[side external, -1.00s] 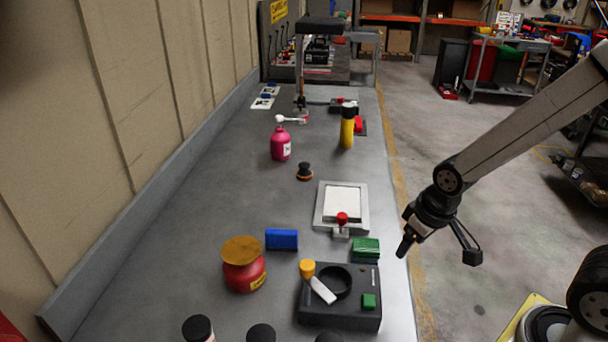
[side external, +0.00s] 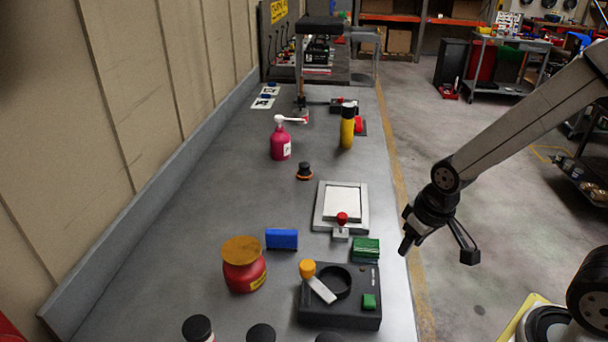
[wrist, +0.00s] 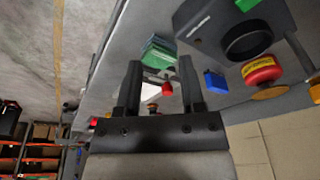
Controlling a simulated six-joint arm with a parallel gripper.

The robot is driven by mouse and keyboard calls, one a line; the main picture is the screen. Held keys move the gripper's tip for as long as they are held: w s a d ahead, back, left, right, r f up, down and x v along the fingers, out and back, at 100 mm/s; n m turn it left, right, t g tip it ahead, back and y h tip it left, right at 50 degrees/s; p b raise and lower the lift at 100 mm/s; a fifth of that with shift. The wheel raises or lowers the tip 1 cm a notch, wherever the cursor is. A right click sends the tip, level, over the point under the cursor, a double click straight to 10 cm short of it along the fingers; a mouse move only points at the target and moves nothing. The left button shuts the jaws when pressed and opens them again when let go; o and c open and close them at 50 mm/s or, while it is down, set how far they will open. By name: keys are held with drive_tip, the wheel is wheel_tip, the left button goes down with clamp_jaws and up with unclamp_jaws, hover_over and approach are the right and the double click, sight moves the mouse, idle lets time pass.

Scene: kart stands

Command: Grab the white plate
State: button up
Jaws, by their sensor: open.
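The white plate (side external: 343,203) is a flat square lying in a light grey frame (side external: 320,218) on the grey bench. A red-knobbed clamp (side external: 342,219) stands at its near edge. In the wrist view a part of the white plate (wrist: 152,89) shows between the fingers, partly hidden by them. My gripper (side external: 437,252) hangs beyond the bench's right edge, to the right of the plate and apart from it. In the wrist view its two fingers (wrist: 160,82) are spread with nothing between them.
Green blocks (side external: 366,250) and a black fixture box (side external: 340,312) lie nearer than the plate. A blue block (side external: 281,239) and a red jar (side external: 243,268) stand to the left. A yellow bottle (side external: 347,130) and a pink bottle (side external: 280,145) stand farther back.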

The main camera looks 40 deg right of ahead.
sight(353, 217)
drive_tip(key=w+d+f+m+y, duration=0.1)
drive_tip(key=w+f+m+y, duration=0.1)
drive_tip(key=m, duration=0.3)
drive_tip(key=w+d+f+m+y, duration=0.1)
drive_tip(key=w+f+m+y, duration=0.1)
drive_tip(key=m, duration=0.4)
drive_tip(key=w+d+f+m+y, duration=0.1)
drive_tip(key=w+f+m+y, duration=0.1)
drive_tip(key=w+m+y, duration=0.2)
drive_tip(key=shift+m, duration=0.8)
drive_tip(key=w+d+m+t, duration=0.1)
drive_tip(key=w+d+f+m+t+y, duration=0.1)
drive_tip(key=w+m, duration=0.1)
drive_tip(key=w+d+m+t, duration=0.1)
drive_tip(key=m, duration=0.1)
drive_tip(key=shift+w+d+f+y, duration=0.2)
drive_tip(key=shift+w+d+y, duration=0.05)
drive_tip(key=shift+w+y, duration=0.05)
drive_tip(key=w+d+m+t, duration=0.2)
drive_tip(key=d+m, duration=0.1)
drive_tip(key=w+d+f+m+t, duration=0.1)
drive_tip(key=d+t, duration=0.1)
drive_tip(key=shift+w+m, duration=0.25)
drive_tip(key=shift+m, duration=0.15)
drive_tip(key=shift+x, duration=1.3)
drive_tip(key=shift+x, duration=2.55)
drive_tip(key=shift+r, duration=0.1)
